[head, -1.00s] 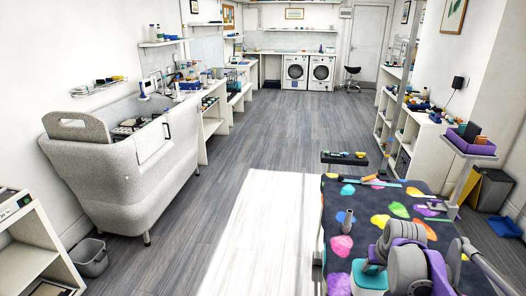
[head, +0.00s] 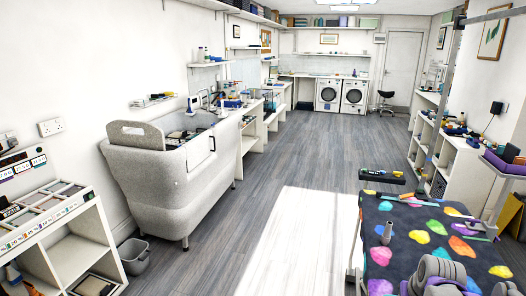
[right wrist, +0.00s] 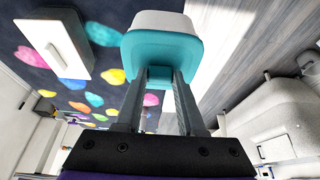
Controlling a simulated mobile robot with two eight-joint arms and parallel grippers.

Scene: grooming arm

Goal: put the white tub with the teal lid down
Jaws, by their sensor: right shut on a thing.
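In the right wrist view, my right gripper (right wrist: 160,76) is shut on the white tub with the teal lid (right wrist: 165,48). The teal lid faces the fingers and the white body shows beyond it. The tub is seen against the dark grooming table top (right wrist: 110,75) and the grey floor; I cannot tell whether it touches the table. In the head view, only my grey and purple right arm shows at the bottom, over the grooming table (head: 400,215); the tub is not visible there. My left gripper is not in view.
A white block-like object (right wrist: 52,46) lies on the table in the right wrist view. A grey nozzle-like item (head: 387,234) stands on the table's left side. A black tray (head: 382,177) is at its far end. Open floor (head: 290,200) lies left of the table.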

